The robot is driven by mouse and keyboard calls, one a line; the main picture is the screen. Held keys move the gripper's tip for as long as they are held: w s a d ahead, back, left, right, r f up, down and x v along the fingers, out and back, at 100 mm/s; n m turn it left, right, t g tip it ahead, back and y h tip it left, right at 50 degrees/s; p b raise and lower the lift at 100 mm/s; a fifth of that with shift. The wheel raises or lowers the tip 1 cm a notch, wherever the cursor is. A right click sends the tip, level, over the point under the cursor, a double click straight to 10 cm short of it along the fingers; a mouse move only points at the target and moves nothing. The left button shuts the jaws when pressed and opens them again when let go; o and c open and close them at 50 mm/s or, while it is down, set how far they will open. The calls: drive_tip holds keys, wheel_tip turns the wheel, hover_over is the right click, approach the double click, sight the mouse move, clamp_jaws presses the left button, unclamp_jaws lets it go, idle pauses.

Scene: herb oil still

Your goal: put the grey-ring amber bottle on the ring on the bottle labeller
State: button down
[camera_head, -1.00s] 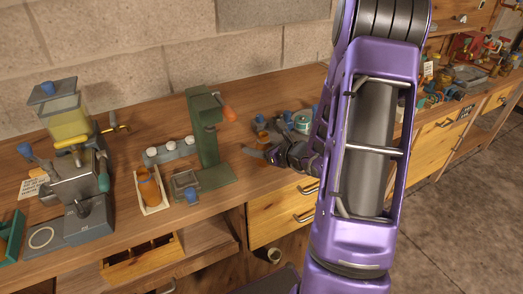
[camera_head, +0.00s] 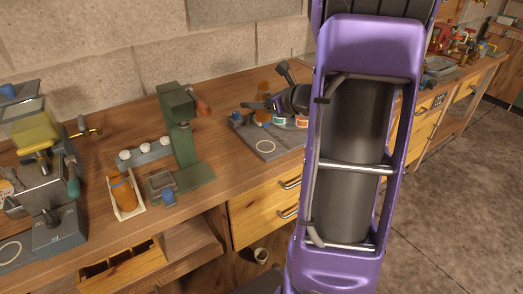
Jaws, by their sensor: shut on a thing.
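My gripper (camera_head: 262,105) is at the back of the bench, above a grey base plate. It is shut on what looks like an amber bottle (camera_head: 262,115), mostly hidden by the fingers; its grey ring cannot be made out. The grey plate, which looks like the bottle labeller (camera_head: 269,155), carries a pale ring (camera_head: 265,146) at its front. The held bottle is behind this ring in the picture.
A green press (camera_head: 183,135) stands left of the labeller. An orange-brown bottle (camera_head: 122,192) lies in a white tray (camera_head: 137,208). A grey machine (camera_head: 45,195) with another pale ring is at the far left. Bare bench lies between press and labeller.

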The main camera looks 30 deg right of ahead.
drive_tip(key=f, duration=0.1)
drive_tip(key=f+b, duration=0.1)
drive_tip(key=f, duration=0.1)
drive_tip(key=d+f, duration=0.1)
drive_tip(key=f, duration=0.1)
drive_tip(key=shift+f, duration=0.2)
drive_tip(key=shift+a+f+b, duration=0.1)
drive_tip(key=shift+f+b, duration=0.5)
drive_tip(key=shift+f, duration=1.55)
drive_tip(key=shift+f, duration=0.15)
drive_tip(key=shift+c, duration=1.3)
unclamp_jaws()
